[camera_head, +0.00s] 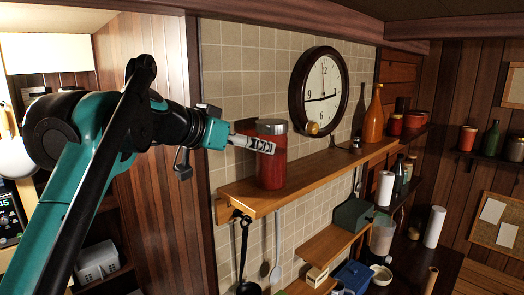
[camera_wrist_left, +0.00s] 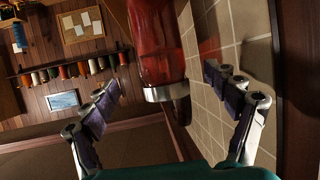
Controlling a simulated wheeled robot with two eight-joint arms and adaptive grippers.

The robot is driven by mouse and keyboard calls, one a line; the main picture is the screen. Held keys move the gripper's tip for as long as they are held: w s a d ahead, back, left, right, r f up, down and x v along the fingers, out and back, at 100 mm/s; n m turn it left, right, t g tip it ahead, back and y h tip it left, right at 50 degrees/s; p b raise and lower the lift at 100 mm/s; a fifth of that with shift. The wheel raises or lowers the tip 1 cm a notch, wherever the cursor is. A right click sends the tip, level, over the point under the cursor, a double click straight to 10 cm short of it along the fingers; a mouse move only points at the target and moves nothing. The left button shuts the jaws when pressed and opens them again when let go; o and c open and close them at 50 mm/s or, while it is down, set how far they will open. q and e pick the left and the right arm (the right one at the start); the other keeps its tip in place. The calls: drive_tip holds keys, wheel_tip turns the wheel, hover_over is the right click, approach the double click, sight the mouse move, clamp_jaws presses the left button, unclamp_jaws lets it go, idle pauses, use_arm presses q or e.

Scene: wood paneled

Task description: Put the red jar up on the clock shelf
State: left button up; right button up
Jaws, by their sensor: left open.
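The red jar (camera_head: 271,172), with a silver lid, stands upright near the left end of the wooden clock shelf (camera_head: 325,172). In the left wrist view the jar (camera_wrist_left: 162,45) appears upside down, its lid toward the picture's middle. My left gripper (camera_head: 258,140) is at the upper part of the jar, with one finger crossing in front of it. In the left wrist view my left gripper (camera_wrist_left: 165,88) is open, with fingers spread to either side of the jar and visible gaps. My right gripper is not in view.
A round wall clock (camera_head: 320,90) hangs above the shelf, with a small gold ball (camera_head: 313,129) at its lower edge. An orange bottle (camera_head: 373,115) stands at the shelf's right end. Utensils (camera_head: 243,250) hang below. The shelf's middle is clear.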

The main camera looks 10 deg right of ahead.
use_arm(q)
drive_tip(key=shift+v, duration=1.6)
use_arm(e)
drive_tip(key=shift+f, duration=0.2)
use_arm(q)
drive_tip(key=s+a+f+n+y, duration=0.3)
drive_tip(key=s+a+f, duration=0.3)
drive_tip(key=f, duration=1)
drive_tip(key=s+a+f+n+g+y, duration=0.1)
drive_tip(key=s+a+f+n+y, duration=0.2)
drive_tip(key=f, duration=1.4)
drive_tip(key=s+a+f+n+g+y, duration=0.1)
drive_tip(key=s+a+f+n+y, duration=0.2)
drive_tip(key=s+a+f, duration=0.8)
wheel_tip(320, 180, down, 6)
drive_tip(key=shift+a+r+y, duration=0.2)
drive_tip(key=shift+a+y, duration=0.3)
drive_tip(key=shift+a, duration=0.55)
drive_tip(key=shift+w, duration=0.1)
